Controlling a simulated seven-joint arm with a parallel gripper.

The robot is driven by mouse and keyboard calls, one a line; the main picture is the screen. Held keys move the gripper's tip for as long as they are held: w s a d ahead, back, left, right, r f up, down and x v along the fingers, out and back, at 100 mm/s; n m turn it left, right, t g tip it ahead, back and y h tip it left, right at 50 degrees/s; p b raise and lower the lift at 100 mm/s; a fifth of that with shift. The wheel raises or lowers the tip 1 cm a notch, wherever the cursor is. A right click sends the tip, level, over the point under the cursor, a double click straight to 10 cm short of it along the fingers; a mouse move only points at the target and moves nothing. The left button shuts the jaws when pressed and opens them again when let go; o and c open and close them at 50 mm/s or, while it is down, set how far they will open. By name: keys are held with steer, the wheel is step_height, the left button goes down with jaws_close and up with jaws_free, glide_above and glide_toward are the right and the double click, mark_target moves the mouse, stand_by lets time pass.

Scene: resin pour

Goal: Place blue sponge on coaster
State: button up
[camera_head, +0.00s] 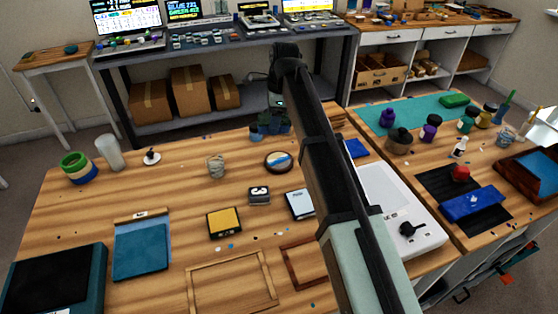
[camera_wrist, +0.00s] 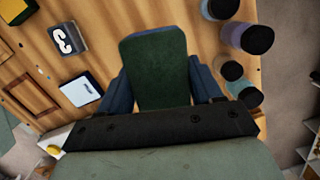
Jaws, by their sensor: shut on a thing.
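The blue sponge (camera_wrist: 154,62) is held between the two dark blue fingers of my gripper (camera_wrist: 160,76). In the wrist view its broad dark green face shows, with blue along its edges. In the head view my gripper is small and dark beyond the table's middle, and I cannot make out the sponge clearly. The coaster appears to be the round, dark-rimmed disc with a pale and blue inside (camera_head: 279,161) on the wooden table. It lies nearer than the gripper in the head view. In the wrist view I do not see it; the sponge may hide it.
Dark-lidded jars (camera_wrist: 250,38) stand beside the gripper, near the table's far edge.

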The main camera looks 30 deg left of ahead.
mark_target(284, 123)
steer(key=shift+s+d+n, duration=0.25)
steer(key=shift+s+d, duration=0.15)
steer(key=shift+d, duration=0.25)
steer(key=shift+s+d+n, duration=0.25)
steer(key=shift+s+d, duration=0.1)
steer(key=shift+d, duration=0.25)
steer(key=shift+n, duration=0.9)
steer(key=shift+s+d+f, duration=0.1)
steer(key=shift+s+f, duration=0.05)
steer(key=shift+f, duration=2.4)
steer(key=shift+s+d+f, duration=0.1)
steer(key=shift+f, duration=2.45)
steer(key=shift+f, duration=0.1)
steer(key=o, duration=1)
steer(key=r, duration=0.4)
steer(key=w+d+r, duration=0.1)
steer(key=r, duration=0.7)
steer(key=shift+w+d, duration=0.15)
